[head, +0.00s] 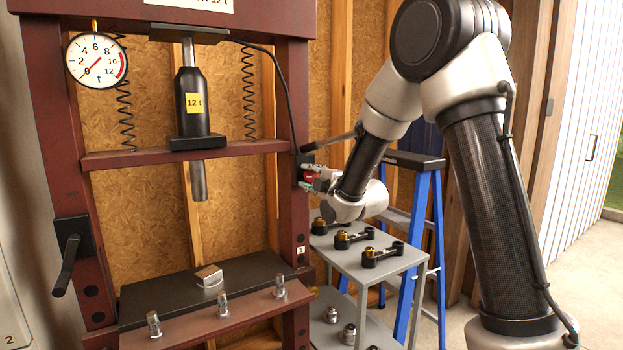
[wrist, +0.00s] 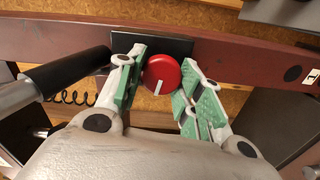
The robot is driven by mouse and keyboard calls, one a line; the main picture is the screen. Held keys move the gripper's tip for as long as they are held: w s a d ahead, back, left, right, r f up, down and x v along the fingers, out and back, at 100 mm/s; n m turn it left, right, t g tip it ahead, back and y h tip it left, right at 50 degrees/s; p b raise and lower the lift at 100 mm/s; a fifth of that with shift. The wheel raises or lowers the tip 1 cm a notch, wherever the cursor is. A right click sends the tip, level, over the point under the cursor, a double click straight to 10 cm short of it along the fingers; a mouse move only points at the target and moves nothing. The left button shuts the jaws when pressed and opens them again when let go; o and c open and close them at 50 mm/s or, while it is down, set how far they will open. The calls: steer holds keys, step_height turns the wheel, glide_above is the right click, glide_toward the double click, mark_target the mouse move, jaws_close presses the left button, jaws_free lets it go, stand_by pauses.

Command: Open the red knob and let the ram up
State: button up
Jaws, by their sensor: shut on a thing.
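The round red knob (wrist: 162,73) sits on a black plate (wrist: 184,46) on the press frame's right upright, with a white mark pointing toward its lower left edge. My gripper (wrist: 160,68) has its green-padded fingers on both sides of the knob and is shut on it. In the head view the knob (head: 309,177) is partly hidden by my gripper (head: 318,182). The ram (head: 199,182) hangs below the cross beam, its lower end well above the press bed. The black jack body (head: 193,105) has a yellow "12 t" label. The gauge (head: 96,60) needle is near 0.
A black pump handle (wrist: 75,70) juts out left of the knob.

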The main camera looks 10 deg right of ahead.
steer(key=o, duration=1)
steer(key=v, duration=0.7)
steer(key=shift+s, duration=0.25)
